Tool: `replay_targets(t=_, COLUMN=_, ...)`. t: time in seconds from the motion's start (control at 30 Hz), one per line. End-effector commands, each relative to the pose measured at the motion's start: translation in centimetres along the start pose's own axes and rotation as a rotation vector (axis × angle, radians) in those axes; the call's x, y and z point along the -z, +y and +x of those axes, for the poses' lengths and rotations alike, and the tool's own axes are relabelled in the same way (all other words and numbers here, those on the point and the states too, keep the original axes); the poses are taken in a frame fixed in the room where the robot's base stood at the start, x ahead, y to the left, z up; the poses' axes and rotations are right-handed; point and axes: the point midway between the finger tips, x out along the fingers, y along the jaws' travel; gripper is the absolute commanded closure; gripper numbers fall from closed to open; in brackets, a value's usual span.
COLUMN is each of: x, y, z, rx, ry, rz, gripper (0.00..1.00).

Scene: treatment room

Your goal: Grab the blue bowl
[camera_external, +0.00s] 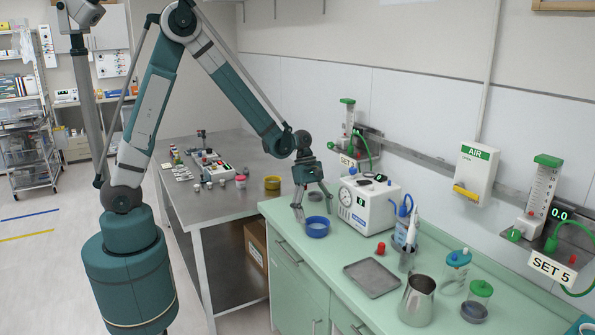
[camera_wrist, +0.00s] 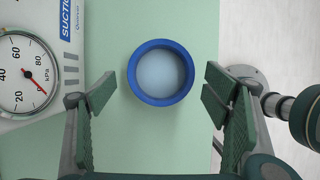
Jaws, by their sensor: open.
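The blue bowl (camera_external: 317,227) sits upright on the green counter (camera_external: 335,270), near its left end. It has a blue rim and a paler inside, and it shows whole in the wrist view (camera_wrist: 160,72). My gripper (camera_external: 313,204) is open above and just behind the bowl in the outside view, pointing down. In the wrist view the fingers of my gripper (camera_wrist: 160,88) are spread to the left and right of the bowl, with nothing between them held. Whether a finger touches the bowl cannot be told.
The white suction unit (camera_external: 369,205) with a gauge stands close to the bowl's right. A grey tray (camera_external: 372,278) and a metal jug (camera_external: 416,300) stand further right.

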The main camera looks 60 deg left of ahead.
Motion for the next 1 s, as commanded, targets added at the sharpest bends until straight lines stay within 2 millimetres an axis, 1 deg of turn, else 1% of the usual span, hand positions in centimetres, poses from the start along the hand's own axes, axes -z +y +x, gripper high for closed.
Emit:
replay_targets(t=0.3, x=-0.1, y=-0.2, z=3.2, rx=0.0, ry=0.0, rz=0.002, gripper=0.24)
replay_targets(t=0.43, x=-0.1, y=-0.1, z=4.1, rx=0.0, ry=0.0, rz=0.001, gripper=0.24)
replay_targets(t=0.6, x=-0.1, y=-0.2, z=4.5, rx=0.0, ry=0.0, rz=0.001, gripper=0.24)
replay_targets(t=1.0, x=-0.1, y=-0.2, z=4.5, rx=0.0, ry=0.0, rz=0.0, gripper=0.24)
